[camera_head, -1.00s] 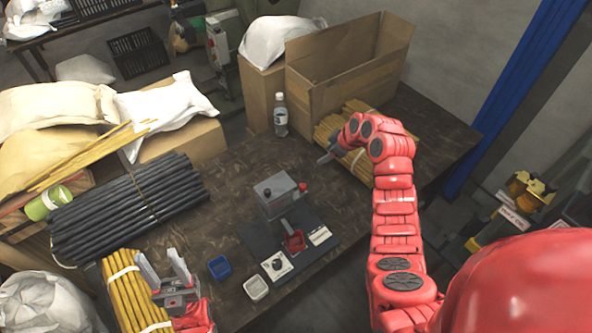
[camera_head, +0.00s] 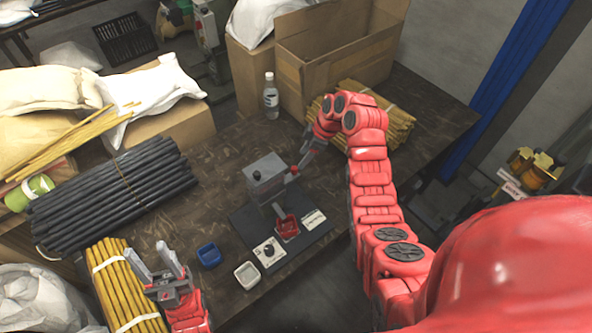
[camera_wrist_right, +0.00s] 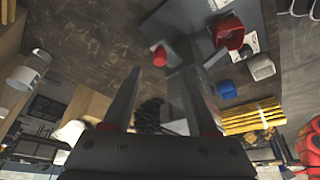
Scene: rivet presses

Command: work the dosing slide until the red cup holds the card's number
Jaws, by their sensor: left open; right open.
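The grey dosing press (camera_head: 264,176) stands on a dark base plate (camera_head: 305,238). A red knob (camera_head: 292,170) sticks out at its right side. The red cup (camera_head: 287,227) sits under the front of the press; its contents are too small to tell. A white card (camera_head: 314,218) lies right of the cup; its number is unreadable. My right gripper (camera_head: 303,156) is open close behind the knob. In the right wrist view the knob (camera_wrist_right: 159,56) shows between the fingertips, and the red cup (camera_wrist_right: 228,33) lies beyond.
A panel with a black dial (camera_head: 269,251) sits on the plate. Black rods (camera_head: 115,200), yellow rods (camera_head: 122,290), a bottle (camera_head: 271,97) and a cardboard box (camera_head: 335,55) surround the workspace.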

